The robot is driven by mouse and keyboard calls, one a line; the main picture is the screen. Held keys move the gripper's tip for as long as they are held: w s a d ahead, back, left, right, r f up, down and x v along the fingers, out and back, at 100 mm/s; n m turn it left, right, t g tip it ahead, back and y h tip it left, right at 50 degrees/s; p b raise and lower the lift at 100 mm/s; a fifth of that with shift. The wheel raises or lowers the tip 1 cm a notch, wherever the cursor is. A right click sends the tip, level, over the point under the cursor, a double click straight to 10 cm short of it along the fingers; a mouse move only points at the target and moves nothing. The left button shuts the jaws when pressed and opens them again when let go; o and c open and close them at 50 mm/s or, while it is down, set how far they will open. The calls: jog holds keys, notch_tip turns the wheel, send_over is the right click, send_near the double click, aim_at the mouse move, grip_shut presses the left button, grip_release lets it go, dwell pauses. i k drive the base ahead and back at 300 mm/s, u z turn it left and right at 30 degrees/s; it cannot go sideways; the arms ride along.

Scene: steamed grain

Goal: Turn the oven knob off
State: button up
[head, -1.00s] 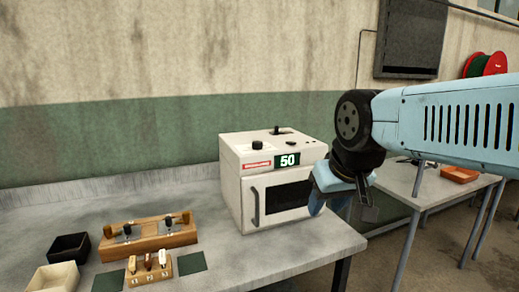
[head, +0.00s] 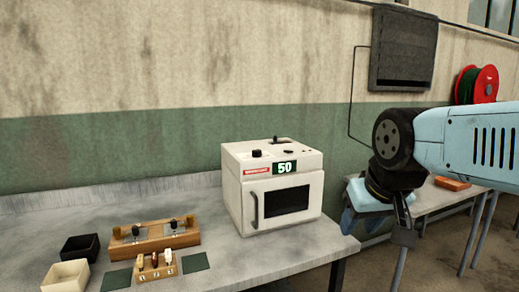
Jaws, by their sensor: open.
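The white oven (head: 233,199) stands on the grey table, its door shut, with a dark window and a vertical handle at the left of the door. Its display (head: 284,167) reads 50. A black knob (head: 257,153) sits on the top near the front left. I cannot tell the knob's setting.
Left of the oven are a wooden rack (head: 150,243), a small numbered wooden block (head: 157,268), a black box (head: 80,249) and a cream box (head: 62,278). A second table with an orange tray (head: 452,184) stands behind my arm. The table front is clear before the oven.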

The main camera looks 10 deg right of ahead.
aim_at(255, 154)
jog(key=z, duration=0.05)
jog(key=i, duration=1)
jog(key=u, duration=0.05)
